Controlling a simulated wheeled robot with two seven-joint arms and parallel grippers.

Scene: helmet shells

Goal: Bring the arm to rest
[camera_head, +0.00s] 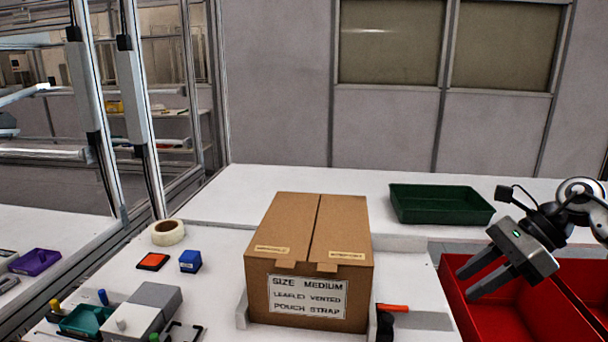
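My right gripper (478,279) is at the right of the head view, above the left part of a red bin (448,284). Its two dark fingers point down and to the left with a gap between them, and nothing shows between them. My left gripper is not in the head view. A closed cardboard box (309,262) stands on the white table in the middle, apart from my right gripper. Its label reads SIZE MEDIUM, LEAFLET VENTED, POUCH STRAP. No helmet shell shows.
A green tray (440,220) lies at the back right. A tape roll (167,232), an orange pad (152,261) and a blue cube (190,261) lie left of the box. A red-handled tool (392,308) is at its right. Metal posts (140,110) stand at the left.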

